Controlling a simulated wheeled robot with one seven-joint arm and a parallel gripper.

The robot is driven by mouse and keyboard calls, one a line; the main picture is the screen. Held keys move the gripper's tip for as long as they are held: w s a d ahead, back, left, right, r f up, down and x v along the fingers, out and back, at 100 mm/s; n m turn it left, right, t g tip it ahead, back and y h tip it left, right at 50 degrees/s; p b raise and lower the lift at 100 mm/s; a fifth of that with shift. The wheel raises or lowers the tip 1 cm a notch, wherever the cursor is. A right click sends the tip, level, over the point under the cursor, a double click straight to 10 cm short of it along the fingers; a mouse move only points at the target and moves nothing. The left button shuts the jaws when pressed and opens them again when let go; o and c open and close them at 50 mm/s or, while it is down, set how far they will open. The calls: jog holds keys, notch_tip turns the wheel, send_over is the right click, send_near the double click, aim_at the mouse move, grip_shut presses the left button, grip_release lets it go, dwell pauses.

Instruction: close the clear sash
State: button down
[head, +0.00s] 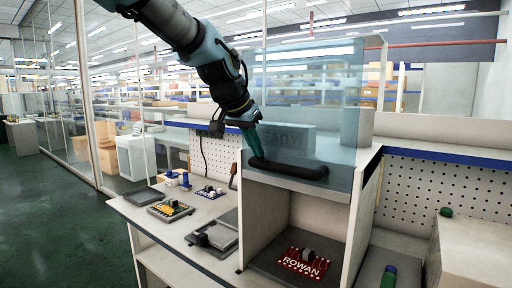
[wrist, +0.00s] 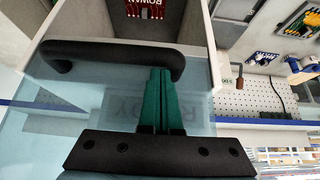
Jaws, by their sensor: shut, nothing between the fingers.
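The clear sash (head: 310,97) is a bluish see-through panel on the front of a white cabinet (head: 357,215). It stands raised, and the lower cabinet opening below it is uncovered. A black bar handle (head: 288,168) runs along its lower edge; it also shows in the wrist view (wrist: 112,51). My gripper (head: 257,154) has green fingers, shut and empty, at the left part of the handle in the head view. In the wrist view the fingertips (wrist: 160,72) overlap the handle near its right end; I cannot tell whether they touch it.
A red board marked ROWAN (head: 302,263) lies inside the cabinet. The bench (head: 150,225) at left carries a grey tray (head: 218,235) and several small boards. A green bottle (head: 388,277) stands at right. Pegboard (head: 440,180) lines the back. Open floor (head: 45,220) is at far left.

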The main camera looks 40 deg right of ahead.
jog(key=shift+f, duration=0.15)
notch_tip(320, 180, down, 34)
jog(key=b, duration=2.3)
jog(key=w+d+r+p+v, duration=0.1)
jog(key=d+r+p+v, duration=0.15)
jog(key=v, duration=1.05)
jog(key=w+a+f+n+t+y+p, duration=0.1)
jog(key=w+a+f+n+y+p, duration=0.3)
jog(key=a, duration=0.7)
jog(key=w+a+f+n+p, duration=0.1)
jog(key=w+a+f+n, duration=0.35)
jog(key=a, duration=0.75)
jog(key=s+a+f+n+y+p, duration=0.1)
jog(key=s+a+n+p, duration=0.1)
jog(key=a, duration=0.8)
jog(key=s+a+f+n+g+y+p, duration=0.1)
jog(key=s+a+n+p, duration=0.1)
jog(key=a, duration=0.9)
jog(key=shift+s+a+f+n, duration=0.2)
jog(key=shift+s+f+n, duration=0.25)
jog(key=shift+n, duration=0.2)
